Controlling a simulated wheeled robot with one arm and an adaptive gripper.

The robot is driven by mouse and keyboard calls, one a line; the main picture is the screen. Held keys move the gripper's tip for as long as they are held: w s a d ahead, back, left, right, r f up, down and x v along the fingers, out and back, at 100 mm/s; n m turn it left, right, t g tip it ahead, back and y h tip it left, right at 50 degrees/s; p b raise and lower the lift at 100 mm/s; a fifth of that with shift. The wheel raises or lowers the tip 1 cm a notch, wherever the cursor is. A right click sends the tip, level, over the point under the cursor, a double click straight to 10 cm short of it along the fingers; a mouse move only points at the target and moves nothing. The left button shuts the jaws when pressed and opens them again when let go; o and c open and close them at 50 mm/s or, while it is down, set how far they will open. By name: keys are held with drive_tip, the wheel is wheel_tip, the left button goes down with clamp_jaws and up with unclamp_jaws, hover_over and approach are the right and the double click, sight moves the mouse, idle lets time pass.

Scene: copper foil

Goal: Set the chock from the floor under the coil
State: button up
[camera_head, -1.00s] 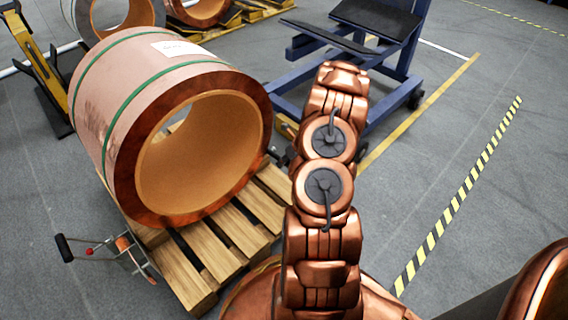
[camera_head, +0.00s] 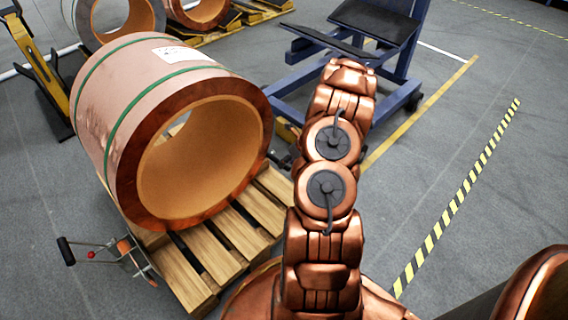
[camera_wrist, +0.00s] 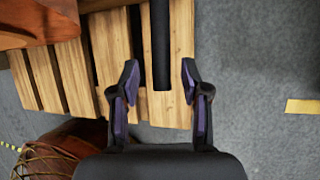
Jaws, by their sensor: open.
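The copper coil (camera_head: 130,110), with two green straps and a white label, lies on its side on a wooden pallet (camera_head: 205,255). Its reddish wall also shows at the upper left of the wrist view (camera_wrist: 40,22). My gripper (camera_wrist: 160,78) is open and empty. Its dark, purple-lined fingers are apart over the pallet's edge, with a black bar between slats showing between them. In the head view my arm mostly hides the gripper. I cannot make out the chock for certain; a small yellow-orange piece (camera_head: 286,131) shows beside the coil, partly hidden by my arm.
A tool with a black handle (camera_head: 68,250) is at the pallet's left. A blue stand (camera_head: 350,70) is behind my arm. More coils (camera_head: 110,18) are at the back left. Grey floor (camera_head: 440,140) is clear to the right, marked with striped tape (camera_head: 455,205).

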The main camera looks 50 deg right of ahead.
drive_tip(key=p+v, duration=0.3)
drive_tip(key=v, duration=0.6)
drive_tip(key=shift+a+f, duration=0.1)
idle(0.3)
